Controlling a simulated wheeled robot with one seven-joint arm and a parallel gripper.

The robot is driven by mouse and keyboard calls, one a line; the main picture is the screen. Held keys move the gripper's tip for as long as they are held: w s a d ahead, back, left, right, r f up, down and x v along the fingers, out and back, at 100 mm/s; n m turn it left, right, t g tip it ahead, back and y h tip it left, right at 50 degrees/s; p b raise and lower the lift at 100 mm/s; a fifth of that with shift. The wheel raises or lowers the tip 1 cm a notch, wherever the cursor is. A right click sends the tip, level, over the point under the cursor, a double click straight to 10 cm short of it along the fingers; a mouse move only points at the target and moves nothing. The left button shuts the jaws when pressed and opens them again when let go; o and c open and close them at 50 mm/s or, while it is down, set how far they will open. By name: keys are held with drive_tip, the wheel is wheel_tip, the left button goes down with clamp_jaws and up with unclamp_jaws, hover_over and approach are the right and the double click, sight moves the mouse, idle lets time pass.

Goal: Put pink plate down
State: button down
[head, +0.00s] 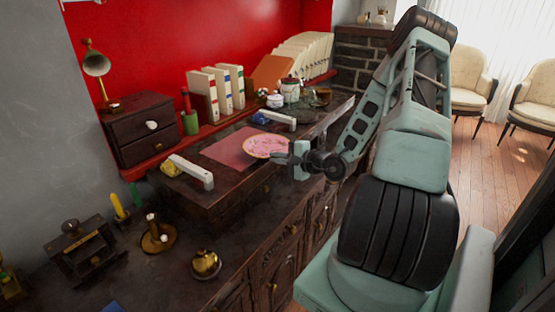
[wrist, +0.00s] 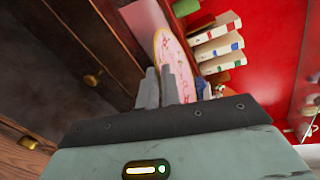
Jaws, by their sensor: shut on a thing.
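The pink plate (head: 266,146) has a pale gold rim and a red pattern. It also shows in the wrist view (wrist: 172,50), seen nearly edge-on beyond the fingers. My gripper (head: 283,158) is shut on the near right edge of the plate; the fingers show in the wrist view (wrist: 165,84). The plate is over the right part of a flat pink mat (head: 228,150) on the raised dark wooden top. I cannot tell whether the plate touches the mat. The fingers cover part of the plate's edge.
White bars (head: 190,171) (head: 275,118) lie left of and behind the mat.

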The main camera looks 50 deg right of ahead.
drive_tip(key=shift+f, duration=0.3)
drive_tip(key=shift+f+b, duration=0.4)
drive_tip(key=c, duration=1.6)
unclamp_jaws()
